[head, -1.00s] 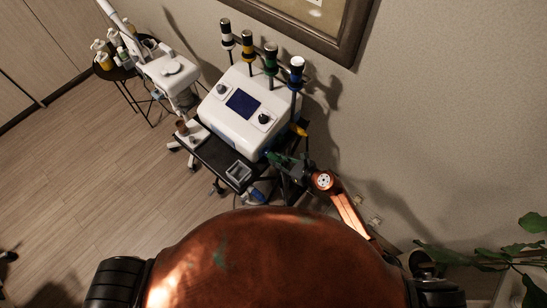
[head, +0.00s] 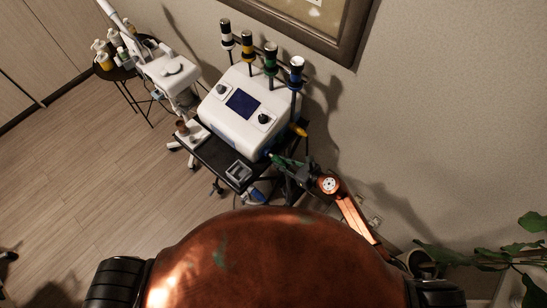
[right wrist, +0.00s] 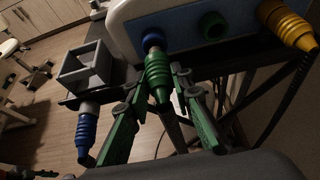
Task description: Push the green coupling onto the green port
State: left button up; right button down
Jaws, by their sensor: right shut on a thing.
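In the right wrist view, the green coupling (right wrist: 159,75) is a ribbed green piece held between the fingers of my right gripper (right wrist: 160,84). Its far end points at the blue port (right wrist: 153,40) on the machine's front panel. I cannot tell whether it touches that port. The green port (right wrist: 212,25) is a bare green ring just to the right of the coupling's tip, with nothing on it. In the head view my right gripper (head: 288,164) is at the lower right of the white machine (head: 243,106).
A yellow coupling (right wrist: 286,22) sits at the panel's right end. A blue coupling (right wrist: 86,134) hangs below a grey square holder (right wrist: 91,68) at left. The black cart shelf (head: 215,157) lies under the machine. A wall is close behind, and open floor is at left.

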jog(key=shift+s+d, duration=0.6)
jog(key=shift+d, duration=0.2)
jog(key=shift+s+d, duration=0.55)
jog(key=shift+d, duration=0.2)
jog(key=shift+r, duration=0.15)
jog(key=shift+r+p, duration=1.2)
jog(key=shift+r, duration=0.25)
jog(key=shift+w, duration=0.15)
jog(key=w+d+f+b, duration=0.3)
jog(key=w+b, duration=0.5)
jog(key=shift+w+b, duration=0.3)
jog(key=shift+b, duration=0.1)
jog(key=shift+a, duration=0.1)
